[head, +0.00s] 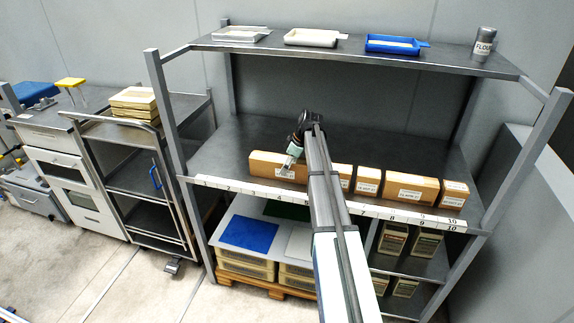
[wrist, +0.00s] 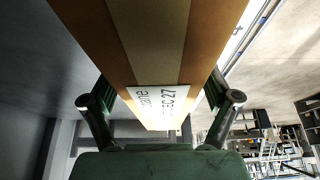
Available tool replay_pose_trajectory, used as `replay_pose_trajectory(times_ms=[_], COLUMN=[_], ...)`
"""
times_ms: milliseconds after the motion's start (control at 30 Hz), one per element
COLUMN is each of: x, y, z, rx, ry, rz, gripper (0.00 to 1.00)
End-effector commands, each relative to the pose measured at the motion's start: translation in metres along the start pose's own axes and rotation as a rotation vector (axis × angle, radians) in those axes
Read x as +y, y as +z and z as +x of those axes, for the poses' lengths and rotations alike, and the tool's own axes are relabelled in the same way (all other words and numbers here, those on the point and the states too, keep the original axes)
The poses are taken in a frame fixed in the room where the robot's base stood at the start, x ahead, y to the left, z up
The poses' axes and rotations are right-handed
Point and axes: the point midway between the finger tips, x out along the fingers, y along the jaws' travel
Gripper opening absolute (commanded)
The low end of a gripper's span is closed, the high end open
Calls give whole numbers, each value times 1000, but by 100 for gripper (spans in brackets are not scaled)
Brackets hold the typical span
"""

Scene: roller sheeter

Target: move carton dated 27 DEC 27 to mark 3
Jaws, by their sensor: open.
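In the head view a long brown carton (head: 262,166) stands at the left end of a row on the middle shelf, behind marks 3 and 4. My gripper (head: 291,161) is at this carton, and my arm hides part of the row to its right. In the wrist view the carton (wrist: 120,45) lies between the two fingers of my gripper (wrist: 160,88). The fingers are apart, one on each side of the carton. Mark 3 (head: 252,190) is on the white number strip along the shelf's front edge.
More cartons stand to the right: a small one (head: 368,180), a long one (head: 410,188) and another small one (head: 454,194). The shelf (head: 220,155) is bare left of the row. Trays (head: 311,38) and a flour shaker (head: 484,42) sit on the upper shelf. Posts flank the shelf.

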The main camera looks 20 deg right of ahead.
Motion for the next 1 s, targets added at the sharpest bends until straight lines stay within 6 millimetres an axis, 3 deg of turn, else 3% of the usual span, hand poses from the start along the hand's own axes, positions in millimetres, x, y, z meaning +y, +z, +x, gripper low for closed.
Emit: replay_pose_trajectory(times_ms=[267, 700, 1000], x=[1, 1, 0], y=[-1, -1, -1], z=[-15, -96, -122], rx=[1, 1, 0], ry=[2, 3, 0], rz=[0, 0, 1], gripper=[87, 87, 87])
